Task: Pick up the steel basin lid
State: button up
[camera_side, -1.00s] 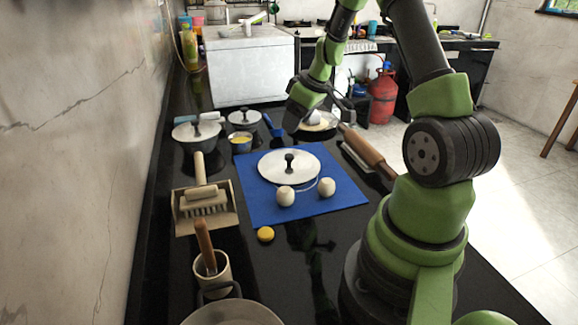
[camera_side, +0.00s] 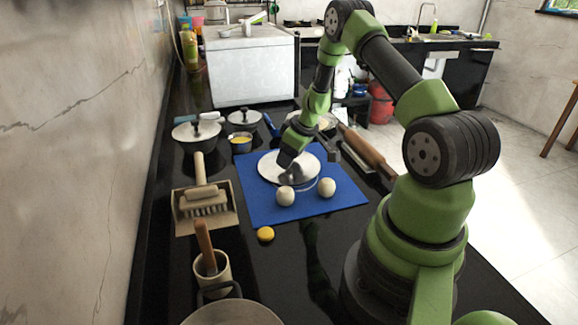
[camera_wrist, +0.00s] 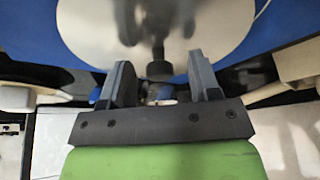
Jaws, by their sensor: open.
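The steel basin lid (camera_side: 270,166) is a pale round disc on the blue mat (camera_side: 345,192), with a dark knob in its middle. My gripper (camera_side: 292,163) is over the lid in the side view and hides the knob there. In the wrist view the lid (camera_wrist: 90,25) fills the top, and its dark knob (camera_wrist: 158,66) shows between and just beyond the two fingers of my gripper (camera_wrist: 160,85). The fingers are apart, with a gap on each side of the knob. Whether they are level with the knob is unclear.
Two white round objects (camera_side: 285,196) (camera_side: 327,187) stand close in front of the lid. Two lidded pots (camera_side: 196,131) (camera_side: 244,118) stand behind. A yellow disc (camera_side: 265,234) lies in front.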

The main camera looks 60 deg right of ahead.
jog(key=c, duration=1)
jog(key=shift+r, duration=0.1)
